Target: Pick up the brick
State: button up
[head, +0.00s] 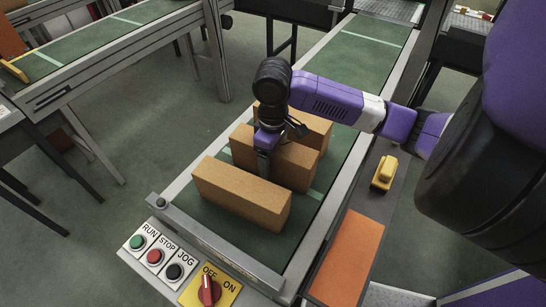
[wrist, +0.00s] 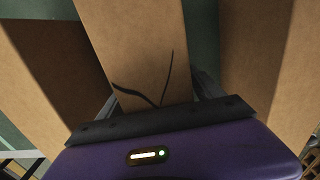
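Three tan bricks stand on the green belt in the head view: a front brick (head: 235,190), a middle brick (head: 292,165) and a back brick (head: 315,130). My gripper (head: 263,163) points down at the left part of the middle brick. In the wrist view the middle brick (wrist: 140,40) runs between the two dark fingers of my gripper (wrist: 157,98), one on each side. The fingers are spread apart; whether they touch the brick I cannot tell. Other bricks flank it closely at left (wrist: 45,75) and right (wrist: 250,50). The lower fingertips are hidden.
The green belt (head: 345,60) is clear beyond the bricks. A metal end bar (head: 215,240) and a button panel (head: 160,257) lie at the near end. An orange plate (head: 345,255) and a yellow object (head: 384,173) are on the right side ledge.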

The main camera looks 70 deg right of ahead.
jog(key=shift+r, duration=0.1)
grip_shut()
